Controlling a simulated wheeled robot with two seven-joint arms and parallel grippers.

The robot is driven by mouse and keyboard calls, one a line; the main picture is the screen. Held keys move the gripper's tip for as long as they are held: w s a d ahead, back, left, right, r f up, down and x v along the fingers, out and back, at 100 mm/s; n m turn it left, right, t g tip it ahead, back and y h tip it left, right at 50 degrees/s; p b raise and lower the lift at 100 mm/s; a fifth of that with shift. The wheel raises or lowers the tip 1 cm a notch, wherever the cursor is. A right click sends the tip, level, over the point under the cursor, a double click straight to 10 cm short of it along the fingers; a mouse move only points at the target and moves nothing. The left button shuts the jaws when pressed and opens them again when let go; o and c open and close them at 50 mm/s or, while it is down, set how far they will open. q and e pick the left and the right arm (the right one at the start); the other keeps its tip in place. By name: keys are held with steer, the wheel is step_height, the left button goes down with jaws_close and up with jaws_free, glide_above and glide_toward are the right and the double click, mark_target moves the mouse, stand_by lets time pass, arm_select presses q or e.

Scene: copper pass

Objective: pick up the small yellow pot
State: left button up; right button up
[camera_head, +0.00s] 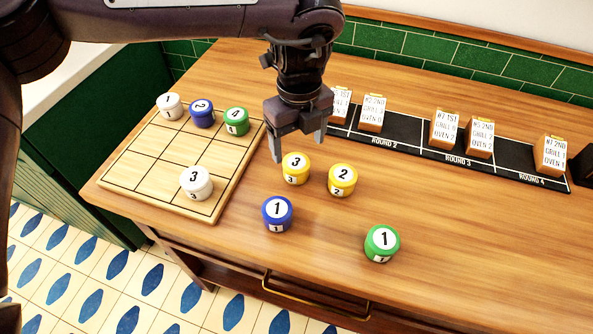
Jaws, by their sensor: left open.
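Two yellow pots stand on the wooden counter (450,250). One yellow pot marked 3 (296,169) is just below my left gripper (298,149), and the other yellow pot marked 2 (342,181) is a little to its right. The two look nearly the same size, so I cannot tell by size which is the small one. My left gripper points down with its fingers apart and nothing between them. Its fingertips are close above the far side of the pot marked 3; I cannot tell if they touch it. My right gripper is out of view.
A wooden grid board (150,148) holds two white pots, a blue pot and a green pot. A blue pot (277,214) and a green pot (382,244) stand nearer the front edge. A black strip (400,143) with several ticket blocks lies along the back.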

mark_target(297, 162)
arm_select(q)
steer(key=f, duration=0.1)
steer(key=f+p, duration=0.1)
steer(key=f, duration=0.1)
steer(key=s+f, duration=0.1)
steer(key=f, duration=0.1)
steer(key=shift+a+f, duration=0.2)
steer(key=shift+f, duration=0.05)
steer(key=shift+w+f, duration=0.1)
steer(key=shift+f, duration=0.35)
steer(key=shift+c, duration=0.2)
steer(key=c, duration=1.1)
steer(key=shift+r, duration=0.1)
